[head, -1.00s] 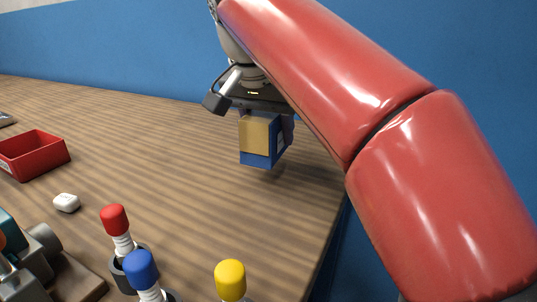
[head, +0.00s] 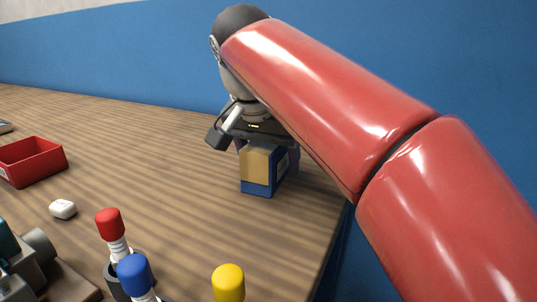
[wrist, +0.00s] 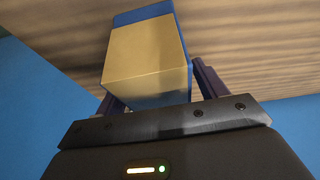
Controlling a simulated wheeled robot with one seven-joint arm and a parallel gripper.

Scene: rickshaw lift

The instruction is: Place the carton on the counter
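The carton (head: 257,170) is a small box with a tan face and blue lower part. It stands upright on the wooden counter (head: 170,180), near the right edge, and appears to touch it. In the wrist view the carton (wrist: 146,52) sits between the two dark fingers. My gripper (head: 267,152) is above and around it, pointing down. The fingers look parted, with a narrow gap beside the carton at the right finger; the left finger is partly hidden by the carton.
A red open bin (head: 35,163) and a small white case (head: 63,209) lie to the left. Red-capped (head: 110,224), blue-capped (head: 135,273) and yellow-capped (head: 229,282) items stand at the front. A blue wall (head: 130,60) runs behind. The counter between bin and carton is clear.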

